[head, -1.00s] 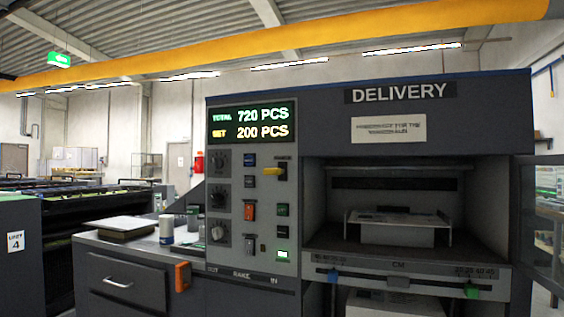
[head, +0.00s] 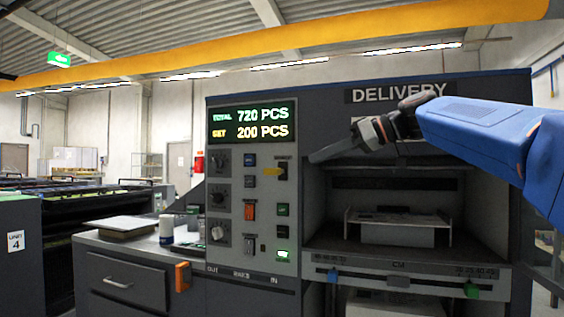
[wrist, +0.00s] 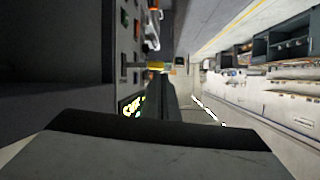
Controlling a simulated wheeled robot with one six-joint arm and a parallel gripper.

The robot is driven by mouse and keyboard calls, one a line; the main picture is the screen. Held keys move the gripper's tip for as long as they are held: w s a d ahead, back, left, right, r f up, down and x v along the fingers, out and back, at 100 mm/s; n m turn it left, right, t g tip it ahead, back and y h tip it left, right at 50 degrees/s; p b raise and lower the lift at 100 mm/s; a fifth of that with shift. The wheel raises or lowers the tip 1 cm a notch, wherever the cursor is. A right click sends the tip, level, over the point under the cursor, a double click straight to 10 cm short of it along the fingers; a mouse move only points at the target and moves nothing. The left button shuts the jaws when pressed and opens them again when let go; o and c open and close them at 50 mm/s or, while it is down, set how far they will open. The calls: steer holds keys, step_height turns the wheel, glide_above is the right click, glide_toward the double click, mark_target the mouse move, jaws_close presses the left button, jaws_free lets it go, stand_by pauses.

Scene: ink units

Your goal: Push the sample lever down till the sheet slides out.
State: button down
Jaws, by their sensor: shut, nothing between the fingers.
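The sample lever looks to be the short yellow lever (head: 271,171) on the grey control panel, under a label too blurred to read. It juts out to the left in the head view. A yellow piece also shows in the wrist view (wrist: 155,67), just beyond the fingertips. My gripper (head: 313,157) is shut and empty, in front of the machine. In the head view its tip is right of the lever and slightly higher, apart from it. Pale paper (head: 398,216) lies on a stack in the delivery bay; I cannot make out a separate sliding sheet.
The grey panel (head: 232,238) also carries knobs, an orange switch (head: 249,210) and a lit green button (head: 282,254) below the lever. A display above reads 720 and 200 PCS. A side counter (head: 150,242) at left holds a pad and a can (head: 166,227).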

steer(key=r, duration=0.1)
steer(key=w+r+n+y, duration=0.1)
steer(key=r, duration=0.1)
steer(key=w+a+r+n, duration=0.1)
steer(key=r, duration=0.1)
steer(key=shift+w+r+g+y, duration=0.15)
steer(key=shift+r+g+y, duration=0.05)
steer(key=shift+g+y, duration=0.1)
steer(key=shift+a, duration=0.1)
glide_above(277, 171)
steer(key=d, duration=0.1)
step_height(277, 171, down, 2)
steer(key=f, duration=0.1)
steer(key=shift+w+d+f, duration=0.1)
steer(key=shift+w+f, duration=0.15)
steer(key=shift+f, duration=0.6)
steer(key=shift+w+d+f, duration=0.1)
steer(key=shift+w+f, duration=0.15)
steer(key=shift+f, duration=0.6)
steer(key=shift+s+f+n, duration=0.1)
steer(key=shift+f+n, duration=0.05)
steer(key=shift+n, duration=0.15)
